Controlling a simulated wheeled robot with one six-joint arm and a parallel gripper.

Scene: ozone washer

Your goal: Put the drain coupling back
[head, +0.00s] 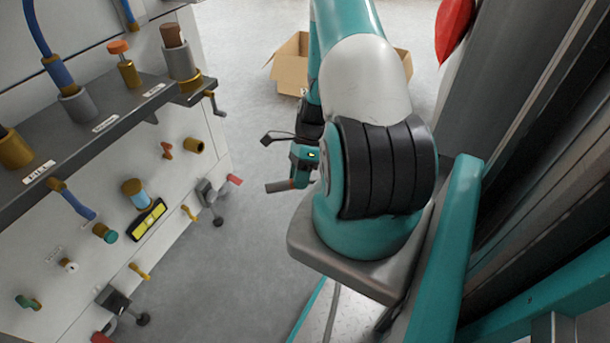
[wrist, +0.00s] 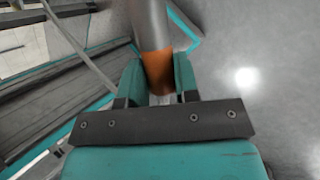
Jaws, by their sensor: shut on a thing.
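My gripper (head: 292,180) hangs in the open space right of the machine, over the grey floor. It is shut on the drain coupling, a grey cylinder with an orange-brown band (head: 276,187). In the wrist view the coupling (wrist: 150,25) points away from me, its band between the two teal fingers (wrist: 158,78). Its far end is cut off at the top of that view. The coupling is apart from the machine. On the machine's white front panel (head: 190,178) a short brass fitting (head: 194,145) shows; I cannot tell whether it is the coupling's place.
A grey shelf (head: 100,120) with upright fittings and a blue hose (head: 40,30) juts from the machine. Handles and a yellow level (head: 147,220) are on the panel. A cardboard box (head: 288,65) stands on the floor behind my arm. Floor between machine and me is clear.

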